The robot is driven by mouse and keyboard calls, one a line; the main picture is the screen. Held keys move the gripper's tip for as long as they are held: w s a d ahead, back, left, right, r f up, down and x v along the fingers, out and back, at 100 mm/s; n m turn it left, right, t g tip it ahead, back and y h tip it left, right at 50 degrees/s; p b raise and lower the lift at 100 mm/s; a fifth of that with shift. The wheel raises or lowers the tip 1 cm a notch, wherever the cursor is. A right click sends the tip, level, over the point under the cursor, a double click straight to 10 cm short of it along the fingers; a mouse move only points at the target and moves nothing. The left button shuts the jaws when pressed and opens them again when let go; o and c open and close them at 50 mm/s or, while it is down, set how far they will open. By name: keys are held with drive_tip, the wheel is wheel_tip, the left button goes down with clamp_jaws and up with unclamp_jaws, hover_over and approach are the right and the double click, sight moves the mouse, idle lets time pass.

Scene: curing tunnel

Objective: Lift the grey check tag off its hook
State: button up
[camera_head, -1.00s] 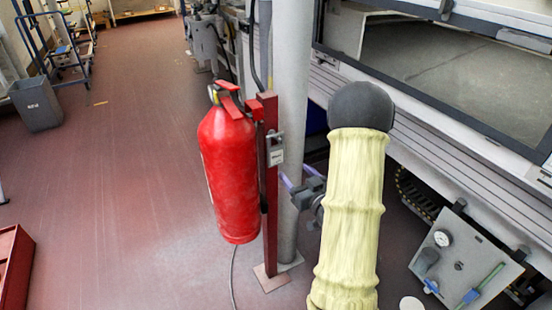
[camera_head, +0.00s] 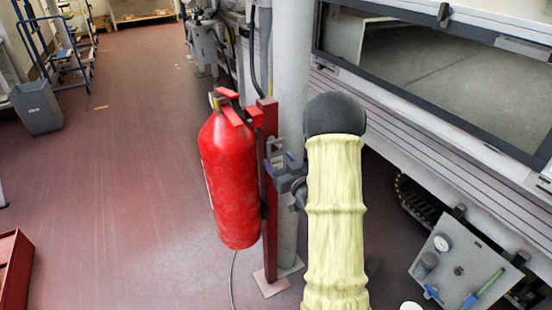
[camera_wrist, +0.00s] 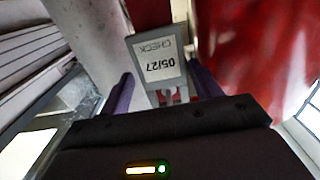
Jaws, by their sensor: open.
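The grey check tag (camera_wrist: 158,60) shows in the wrist view with a white label reading "CHECK 05/27" upside down. In the head view the tag (camera_head: 275,160) hangs on the red post (camera_head: 270,220) beside the fire extinguisher, partly covered by my gripper. My gripper (camera_wrist: 160,80) is open, with one purple finger on each side of the tag's lower part in the wrist view. I cannot tell whether the fingers touch it. In the head view my gripper (camera_head: 284,165) is right at the tag. The hook is hard to make out.
The tunnel machine (camera_head: 450,110) fills the right side. The floor at left is open, with a grey bin (camera_head: 37,108).

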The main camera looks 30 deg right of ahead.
sight(276, 159)
drive_tip(key=shift+w+a+r, duration=0.1)
drive_tip(key=shift+w, duration=1)
drive_tip(key=shift+w+a, duration=0.1)
drive_tip(key=shift+w, duration=1)
drive_tip(key=shift+w, duration=0.2)
drive_tip(key=shift+s+d, duration=0.2)
drive_tip(key=c, duration=0.7)
drive_tip(key=shift+a, duration=0.25)
drive_tip(key=shift+c, duration=0.2)
